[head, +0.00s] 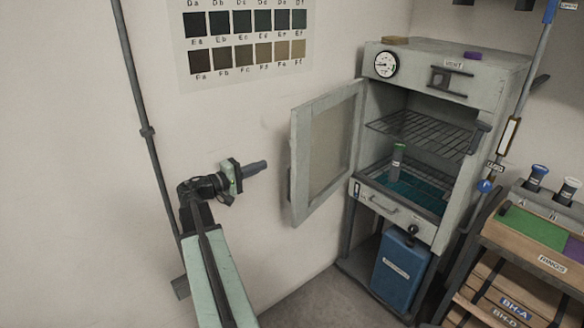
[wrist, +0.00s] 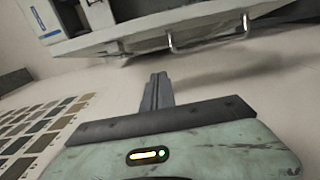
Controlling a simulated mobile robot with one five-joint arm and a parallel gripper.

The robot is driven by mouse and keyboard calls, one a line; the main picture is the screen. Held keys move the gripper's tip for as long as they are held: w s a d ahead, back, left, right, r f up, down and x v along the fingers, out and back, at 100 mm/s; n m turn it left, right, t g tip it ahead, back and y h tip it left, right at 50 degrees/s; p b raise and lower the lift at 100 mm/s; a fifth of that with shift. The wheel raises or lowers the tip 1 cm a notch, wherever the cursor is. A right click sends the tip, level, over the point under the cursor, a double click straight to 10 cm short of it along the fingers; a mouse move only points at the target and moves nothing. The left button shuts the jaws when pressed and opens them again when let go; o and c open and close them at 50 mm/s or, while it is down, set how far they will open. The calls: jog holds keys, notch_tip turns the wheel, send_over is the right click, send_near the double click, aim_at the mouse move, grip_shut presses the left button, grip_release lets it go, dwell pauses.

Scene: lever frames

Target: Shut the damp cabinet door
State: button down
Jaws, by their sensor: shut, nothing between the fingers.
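The damp cabinet (head: 490,85) is grey and stands in the corner, on a dark stand. Its framed, windowed door (head: 297,165) is open, swung out to the left towards the wall. In the wrist view the door (wrist: 120,40) is a pale slab across the top, with a metal bar handle (wrist: 210,46) on it. My gripper (head: 262,166) is shut and empty. It is left of the door's free edge, with a visible gap in the head view. In the wrist view its closed fingers (wrist: 158,88) point towards the door, short of the handle.
Inside the cabinet are wire racks (head: 420,130) and a small green-grey container (head: 398,158). A blue canister (head: 400,265) stands below. A colour chart (head: 245,38) and a dark pipe (head: 147,135) are on the left wall. A wooden workbench (head: 545,262) is at right.

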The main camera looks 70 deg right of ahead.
aim_at(292, 161)
jog(key=s+d, duration=0.3)
jog(key=s, duration=0.1)
jog(key=s+d, duration=0.4)
jog(key=shift+s+d, duration=0.1)
jog(key=shift+s, duration=0.45)
